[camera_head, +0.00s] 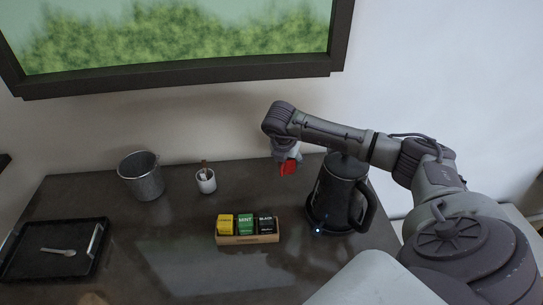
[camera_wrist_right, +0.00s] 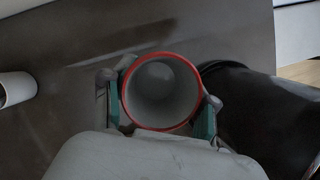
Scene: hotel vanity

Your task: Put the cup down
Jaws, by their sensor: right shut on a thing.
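The cup shows in the right wrist view as a round opening with a red rim and a pale inside (camera_wrist_right: 160,92). My right gripper (camera_wrist_right: 160,105) is shut on the cup, with one finger on each side of it. In the head view the cup is a small red shape (camera_head: 288,168) under my right gripper (camera_head: 287,156), left of the kettle. Most of the cup is hidden there by the gripper. I cannot tell whether its base touches the counter. My left gripper is not in view.
The black kettle (camera_head: 338,190) stands on its base close right of the cup. A tea box (camera_head: 250,240) with several packets sits in front. A white holder (camera_head: 206,182), a metal bucket (camera_head: 142,178) and a black tray (camera_head: 30,268) with a spoon (camera_head: 58,251) are to the left.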

